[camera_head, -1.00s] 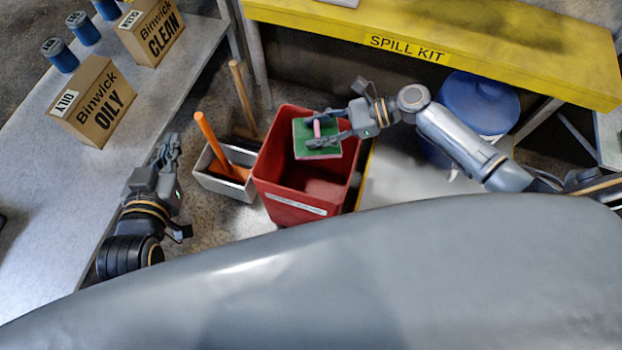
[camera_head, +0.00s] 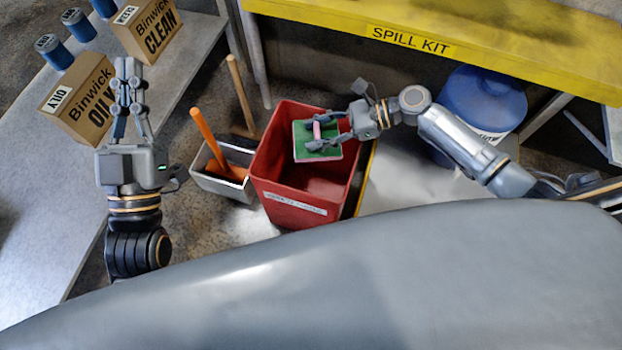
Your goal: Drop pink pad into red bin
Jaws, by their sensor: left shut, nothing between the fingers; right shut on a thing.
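The red bin (camera_head: 290,200) stands on the floor in the middle, open at the top, with a white label on its front. My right gripper (camera_head: 318,135) is over the bin's opening, shut on the pink handle of a pad. The pad (camera_head: 303,152) is a square with a green top and a thin pinkish edge. It appears within the outline of the bin's mouth; its exact height against the rim is hard to tell. My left gripper (camera_head: 127,78) is shut and empty, pointing up the picture in front of the Binwick boxes.
A grey tray (camera_head: 232,182) with orange and wooden handled tools stands left of the bin. Cardboard boxes, OILY (camera_head: 75,100) and CLEAN (camera_head: 150,30), and blue cans are on the left table. A yellow SPILL KIT shelf (camera_head: 500,45) and blue drum (camera_head: 475,105) are behind.

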